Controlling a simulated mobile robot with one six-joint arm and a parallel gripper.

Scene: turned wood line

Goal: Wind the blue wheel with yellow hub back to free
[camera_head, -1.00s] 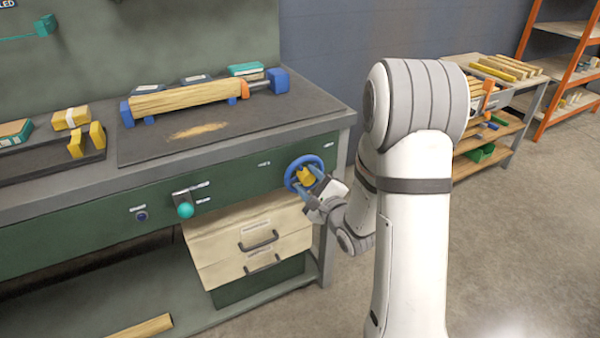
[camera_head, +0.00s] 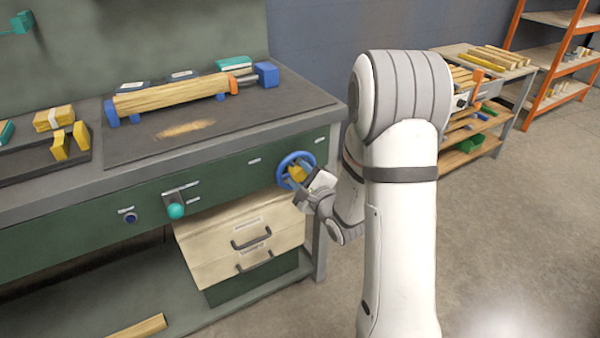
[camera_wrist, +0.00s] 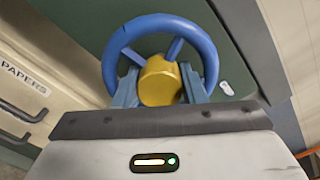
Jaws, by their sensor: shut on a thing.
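The blue wheel (camera_head: 283,177) with its yellow hub (camera_head: 297,173) is on the green front panel of the workbench, near the right corner. It also shows in the wrist view (camera_wrist: 112,53), where the yellow hub (camera_wrist: 160,80) fills the middle of the ring. My gripper (camera_head: 299,184) is at the wheel, shut on it. In the wrist view my gripper's two blue-grey fingers (camera_wrist: 160,91) stand on either side of the hub. The lower part of the wheel is hidden by my gripper.
A teal-knobbed lever (camera_head: 176,211) and a dark blue knob (camera_head: 130,217) are on the panel left of the wheel. Cream drawers (camera_head: 240,243) are below. A wooden piece (camera_head: 172,97) lies between blue end blocks on the bench top. Open floor is at right.

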